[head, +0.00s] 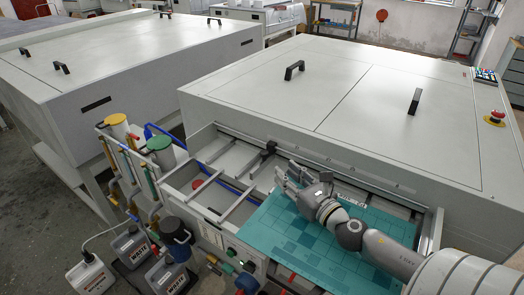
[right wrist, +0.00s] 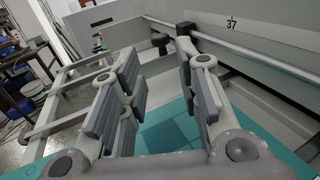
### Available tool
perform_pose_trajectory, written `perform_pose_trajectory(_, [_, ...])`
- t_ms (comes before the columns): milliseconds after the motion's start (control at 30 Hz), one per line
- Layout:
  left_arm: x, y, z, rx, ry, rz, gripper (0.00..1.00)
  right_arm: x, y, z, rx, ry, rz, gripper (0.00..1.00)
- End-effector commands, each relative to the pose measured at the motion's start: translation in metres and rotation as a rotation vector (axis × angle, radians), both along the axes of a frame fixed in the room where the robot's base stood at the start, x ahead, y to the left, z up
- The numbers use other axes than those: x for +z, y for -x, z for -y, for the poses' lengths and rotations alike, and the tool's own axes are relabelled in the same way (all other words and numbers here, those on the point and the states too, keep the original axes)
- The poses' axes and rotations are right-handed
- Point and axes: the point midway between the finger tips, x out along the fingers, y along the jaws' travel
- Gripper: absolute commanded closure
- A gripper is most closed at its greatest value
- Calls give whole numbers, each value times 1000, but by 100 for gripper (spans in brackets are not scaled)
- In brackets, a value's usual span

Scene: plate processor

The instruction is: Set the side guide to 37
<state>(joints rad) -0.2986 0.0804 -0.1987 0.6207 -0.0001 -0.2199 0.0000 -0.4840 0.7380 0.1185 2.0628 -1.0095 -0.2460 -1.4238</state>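The side guide shows as a small black clamp (head: 268,148) on the rail along the back of the feed tray in the head view. In the right wrist view its black knob (right wrist: 160,41) lies beyond the fingers, between their tips. My right gripper (head: 287,178) is over the tray, right of and nearer than the guide. In the right wrist view its fingers (right wrist: 156,58) are spread, with nothing between the pads. My left gripper is not in view.
A silver rail (right wrist: 255,57) runs along the tray's back wall. A teal plate (head: 262,231) lies under my right arm. Grey crossbars (head: 240,200) span the open tray at left.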

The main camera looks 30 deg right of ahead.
Motion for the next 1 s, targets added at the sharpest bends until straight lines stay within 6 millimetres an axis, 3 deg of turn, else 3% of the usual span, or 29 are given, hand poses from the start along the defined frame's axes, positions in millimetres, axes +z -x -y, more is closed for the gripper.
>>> perform_pose_trajectory(333, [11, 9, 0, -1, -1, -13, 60, 3, -36, 1, -1, 0, 3, 69])
perform_pose_trajectory(700, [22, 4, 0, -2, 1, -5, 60, 3, -83, 0, -1, 0, 3, 69])
perform_pose_trajectory(1000, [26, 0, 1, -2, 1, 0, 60, 1, -104, 0, -1, 0, 1, 69])
